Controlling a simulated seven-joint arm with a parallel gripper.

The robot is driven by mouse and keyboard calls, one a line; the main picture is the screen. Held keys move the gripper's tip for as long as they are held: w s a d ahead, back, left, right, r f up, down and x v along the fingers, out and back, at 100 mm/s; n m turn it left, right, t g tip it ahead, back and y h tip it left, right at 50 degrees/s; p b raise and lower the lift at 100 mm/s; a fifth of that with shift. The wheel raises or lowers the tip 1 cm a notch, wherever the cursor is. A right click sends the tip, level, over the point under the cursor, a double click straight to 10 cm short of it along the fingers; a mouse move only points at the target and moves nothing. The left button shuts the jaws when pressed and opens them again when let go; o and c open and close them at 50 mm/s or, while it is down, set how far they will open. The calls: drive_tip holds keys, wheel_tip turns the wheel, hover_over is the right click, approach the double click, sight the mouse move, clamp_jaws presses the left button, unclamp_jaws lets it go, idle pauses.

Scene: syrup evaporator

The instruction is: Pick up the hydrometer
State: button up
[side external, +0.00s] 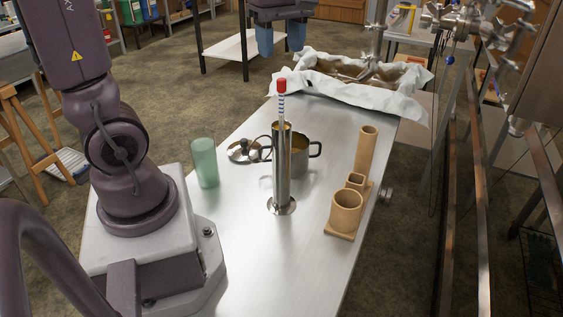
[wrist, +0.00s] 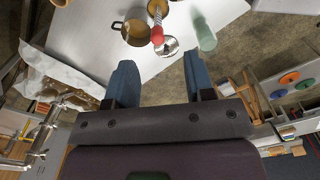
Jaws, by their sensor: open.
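The hydrometer (side external: 281,103) is a thin pale stem with blue marks and a red tip. It stands upright in a tall metal cylinder (side external: 282,172) with a round foot; its lower part is hidden inside. In the wrist view the hydrometer's red tip (wrist: 157,36) shows above and beyond the space between my fingers. My gripper (side external: 281,46) is open and empty, with two blue fingers pointing down. In the side view it is higher up the picture than the hydrometer, beyond it and clear of it. The wrist view shows both fingers (wrist: 160,62) spread apart.
A metal pot (side external: 304,155) stands close behind the cylinder, with a lid (side external: 244,151) to its left. A green glass (side external: 204,163) is left; a wooden holder (side external: 346,213) with several tubes is right. A cloth-lined tray (side external: 400,103) is at the far end. The front tabletop is clear.

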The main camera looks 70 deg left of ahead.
sight(282, 92)
wheel_tip(282, 92, down, 5)
drive_tip(key=shift+r, duration=0.2)
drive_tip(key=shift+w+a+f, duration=0.1)
drive_tip(key=shift+a+f, duration=0.05)
drive_tip(key=shift+f, duration=1.2)
drive_tip(key=shift+w+a+f, duration=0.1)
drive_tip(key=shift+f, duration=1.2)
drive_tip(key=c, duration=0.9)
